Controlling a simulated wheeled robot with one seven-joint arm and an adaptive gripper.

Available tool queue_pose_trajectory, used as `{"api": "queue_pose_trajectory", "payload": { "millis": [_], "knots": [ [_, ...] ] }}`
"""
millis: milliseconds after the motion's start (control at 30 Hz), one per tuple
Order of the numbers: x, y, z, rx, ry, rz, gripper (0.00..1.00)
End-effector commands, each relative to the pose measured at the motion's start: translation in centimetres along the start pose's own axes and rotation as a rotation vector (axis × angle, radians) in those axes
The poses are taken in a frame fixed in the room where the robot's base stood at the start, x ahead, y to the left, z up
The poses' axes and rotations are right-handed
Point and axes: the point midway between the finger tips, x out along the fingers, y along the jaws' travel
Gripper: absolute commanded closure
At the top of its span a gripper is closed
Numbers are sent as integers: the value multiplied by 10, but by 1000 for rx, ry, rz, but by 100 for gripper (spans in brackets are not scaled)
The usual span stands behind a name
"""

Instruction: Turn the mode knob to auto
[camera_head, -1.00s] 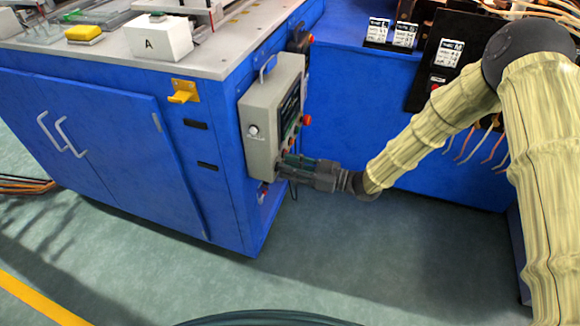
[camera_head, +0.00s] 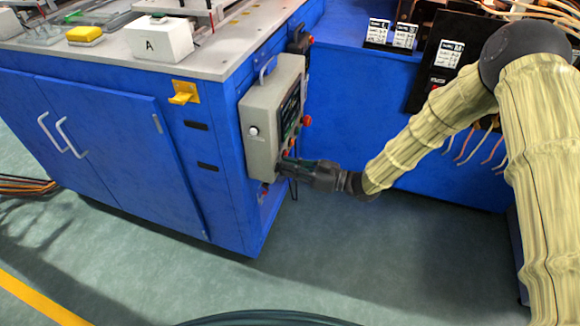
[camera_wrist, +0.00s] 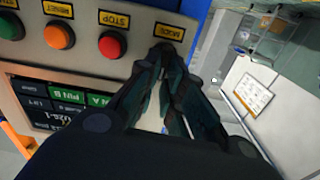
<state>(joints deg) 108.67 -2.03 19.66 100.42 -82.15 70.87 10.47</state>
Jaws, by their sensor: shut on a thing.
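The grey control box (camera_head: 258,122) hangs on the side of the blue cabinet. In the wrist view its panel (camera_wrist: 85,15) carries a "MODE" label (camera_wrist: 169,32). My gripper (camera_wrist: 162,55) has its fingertips closed together just by this label, on the mode knob. The fingers hide the knob almost wholly, so its pointer and setting cannot be read. In the head view my gripper (camera_head: 284,166) reaches the lower end of the box from the right.
A red STOP button (camera_wrist: 112,44), an orange RESET button (camera_wrist: 59,35) and a display (camera_wrist: 55,100) lie near the fingers. The blue cabinet (camera_head: 100,130) stands left of the box. Open floor (camera_head: 330,240) lies below the arm.

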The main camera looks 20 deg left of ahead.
Motion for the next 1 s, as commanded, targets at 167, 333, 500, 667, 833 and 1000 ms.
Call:
{"api": "queue_pose_trajectory", "payload": {
  "millis": [167,333,500,667,833,1000],
  "knots": [
    [0,2,-2,117,-1,0,100],
    [0,4,-1,262,-2,1,100],
    [0,6,0,408,-1,1,100],
    [0,8,1,527,0,1,100],
    [0,9,2,625,1,1,100],
    [0,10,3,689,0,1,100]
  ]
}}
